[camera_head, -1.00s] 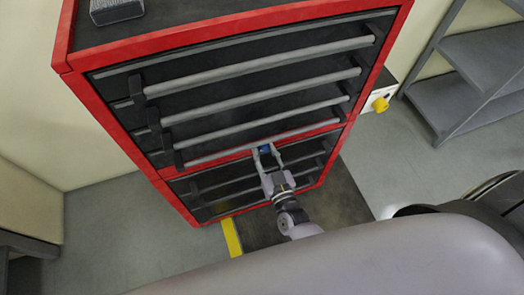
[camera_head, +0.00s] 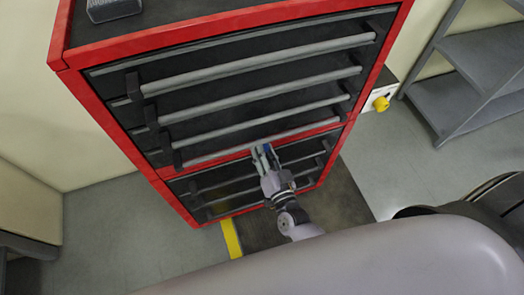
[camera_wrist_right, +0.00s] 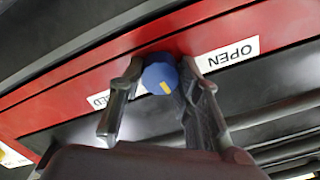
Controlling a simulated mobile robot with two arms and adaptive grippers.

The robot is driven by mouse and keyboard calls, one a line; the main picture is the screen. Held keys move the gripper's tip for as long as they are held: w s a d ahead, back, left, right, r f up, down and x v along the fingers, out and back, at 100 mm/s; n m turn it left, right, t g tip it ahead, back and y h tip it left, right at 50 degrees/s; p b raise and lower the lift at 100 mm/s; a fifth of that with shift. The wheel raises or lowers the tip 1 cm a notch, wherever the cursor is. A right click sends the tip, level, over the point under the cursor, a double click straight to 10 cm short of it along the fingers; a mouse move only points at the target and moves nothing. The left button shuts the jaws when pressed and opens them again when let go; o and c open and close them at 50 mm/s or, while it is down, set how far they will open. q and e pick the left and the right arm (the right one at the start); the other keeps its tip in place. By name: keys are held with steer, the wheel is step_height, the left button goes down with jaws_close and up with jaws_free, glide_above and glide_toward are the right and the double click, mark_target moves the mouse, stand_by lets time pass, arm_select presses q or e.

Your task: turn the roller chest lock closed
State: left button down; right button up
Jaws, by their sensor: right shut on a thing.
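The roller chest (camera_head: 112,122) is red with dark drawers and fills the middle of the head view. Its lock is a blue knob with a yellow mark, on the red strip between drawers; the knob (camera_wrist_right: 158,72) shows clearly in the right wrist view. An OPEN label (camera_wrist_right: 228,53) is to its right, and a label ending in ED (camera_wrist_right: 98,99) is partly hidden to its left. My right gripper (camera_head: 264,150) is shut on the knob, one finger on each side; its fingers also show in the right wrist view (camera_wrist_right: 160,85). My left gripper is not in view.
Long grey drawer handles (camera_head: 255,97) stick out above and below the lock. A grey object (camera_head: 113,9) lies on the chest top. A yellow knob on a white box (camera_head: 381,103) and grey shelves (camera_head: 470,75) are to the right. The floor is clear at left.

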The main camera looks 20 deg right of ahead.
steer(key=m+b, duration=0.3)
steer(key=m, duration=0.7)
steer(key=shift+a, duration=0.2)
steer(key=shift+r+m, duration=0.1)
steer(key=shift+m, duration=0.4)
steer(key=o, duration=1.1)
steer(key=shift+o, duration=0.2)
steer(key=shift+d, duration=0.1)
